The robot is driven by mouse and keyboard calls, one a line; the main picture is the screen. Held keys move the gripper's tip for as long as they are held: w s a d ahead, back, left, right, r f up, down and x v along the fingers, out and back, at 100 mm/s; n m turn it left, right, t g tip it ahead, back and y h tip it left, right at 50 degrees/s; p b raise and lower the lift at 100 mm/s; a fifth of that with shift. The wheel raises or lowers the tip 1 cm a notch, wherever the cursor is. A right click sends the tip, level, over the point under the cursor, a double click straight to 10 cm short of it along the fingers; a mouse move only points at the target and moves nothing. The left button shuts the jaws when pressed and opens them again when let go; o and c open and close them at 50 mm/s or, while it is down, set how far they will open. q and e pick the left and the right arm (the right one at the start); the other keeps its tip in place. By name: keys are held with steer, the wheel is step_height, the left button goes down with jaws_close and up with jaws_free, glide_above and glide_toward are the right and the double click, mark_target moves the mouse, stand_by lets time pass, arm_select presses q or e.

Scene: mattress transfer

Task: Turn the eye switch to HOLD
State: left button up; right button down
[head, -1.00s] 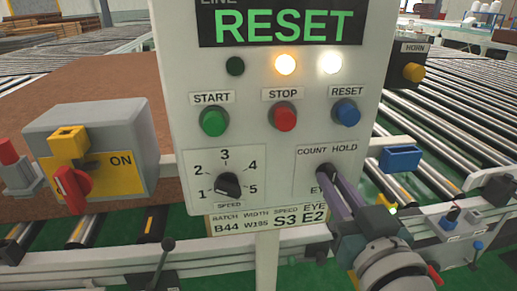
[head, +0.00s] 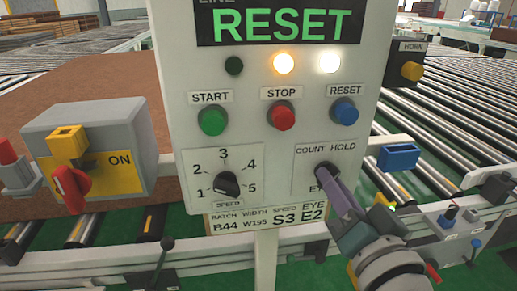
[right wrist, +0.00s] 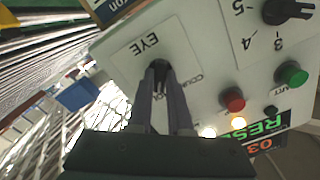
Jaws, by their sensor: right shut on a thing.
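The eye switch (head: 323,168) is a small dark knob on the white control panel (head: 180,100), on a plate marked COUNT, HOLD and EYE. My right gripper (head: 330,178) comes from the lower right and is shut on this knob. In the right wrist view, the two fingers of my right gripper (right wrist: 161,78) lie on either side of the dark eye switch (right wrist: 159,66). The fingers cover much of the knob, so I cannot tell which way it points. The display (head: 285,23) reads RESET. My left gripper is not in view.
The speed dial (head: 228,184) sits left of the eye switch. Green START (head: 213,121), red STOP (head: 282,117) and blue RESET (head: 344,111) buttons are above. A grey box with a red handle (head: 70,188) stands at left. Rollers (head: 450,135) lie behind at right.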

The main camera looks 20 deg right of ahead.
stand_by(0.3)
steer(key=c, duration=0.8)
jaws_free()
steer(key=shift+c, duration=0.2)
steer(key=v, duration=1)
steer(key=shift+b, duration=0.35)
